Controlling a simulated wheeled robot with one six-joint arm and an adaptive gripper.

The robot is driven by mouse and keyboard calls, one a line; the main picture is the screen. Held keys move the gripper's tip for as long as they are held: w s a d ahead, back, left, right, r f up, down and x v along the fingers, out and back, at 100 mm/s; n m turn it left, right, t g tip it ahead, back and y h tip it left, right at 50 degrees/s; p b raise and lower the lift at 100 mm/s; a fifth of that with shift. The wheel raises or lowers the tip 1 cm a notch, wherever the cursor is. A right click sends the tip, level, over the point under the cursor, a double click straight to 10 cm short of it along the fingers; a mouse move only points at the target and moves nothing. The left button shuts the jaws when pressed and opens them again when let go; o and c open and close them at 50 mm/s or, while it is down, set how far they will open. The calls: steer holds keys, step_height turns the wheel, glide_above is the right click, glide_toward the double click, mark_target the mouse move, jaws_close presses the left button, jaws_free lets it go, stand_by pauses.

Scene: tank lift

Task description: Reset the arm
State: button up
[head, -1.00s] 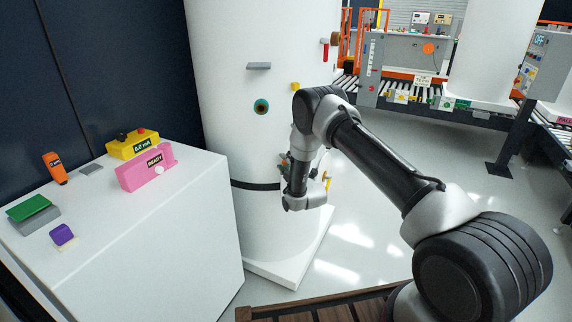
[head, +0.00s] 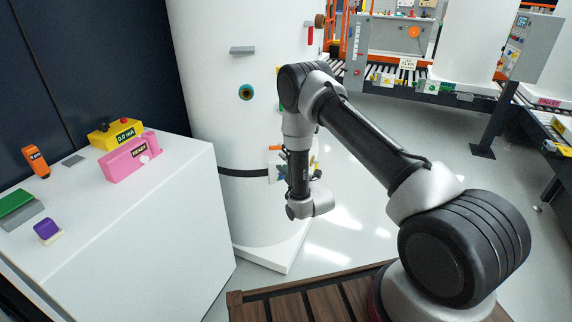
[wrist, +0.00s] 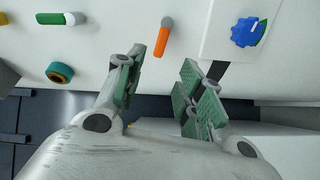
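My arm reaches out from the lower right in the head view, in front of a tall white tank (head: 215,120). My gripper (wrist: 160,75) shows in the wrist view with its two green-padded fingers apart and nothing between them. In the head view it is largely hidden behind my wrist. Ahead of the fingers in the wrist view is a pale surface. It bears a grey handle with an orange end (wrist: 163,36), a blue knob (wrist: 247,32) and a teal ring (wrist: 60,72). The fingers look apart from these.
A white cabinet (head: 150,240) at left carries a pink READY box (head: 127,162), a yellow meter (head: 112,135), an orange device (head: 36,162) and a purple block (head: 47,230). A slatted wooden platform (head: 310,300) lies in front. A conveyor machine (head: 385,50) stands behind; open floor lies between.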

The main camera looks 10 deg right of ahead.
stand_by(0.3)
steer(key=s+d+f+m+g+h, duration=0.1)
steer(key=s+f+m+g, duration=0.25)
steer(key=f, duration=0.35)
steer(key=s+d+f+m+g+h, duration=0.1)
steer(key=s+f+m+g, duration=0.2)
steer(key=f, duration=0.4)
steer(key=s+d+m+g+h, duration=0.1)
steer(key=s+d+m+g, duration=0.1)
steer(key=s+g, duration=0.35)
steer(key=s+d+r+m, duration=0.3)
steer(key=s+r, duration=0.8)
steer(key=r, duration=0.5)
steer(key=s+d+r+m+h, duration=0.1)
steer(key=s+d+r+m, duration=0.2)
steer(key=s+r, duration=0.8)
steer(key=s+d+r+m+g, duration=0.1)
steer(key=s+d+r+m, duration=0.2)
steer(key=r, duration=2)
steer(key=s+d, duration=0.3)
steer(key=s, duration=0.4)
steer(key=shift+s+d+m, duration=0.2)
steer(key=shift+s+m, duration=0.15)
steer(key=shift+s, duration=0.05)
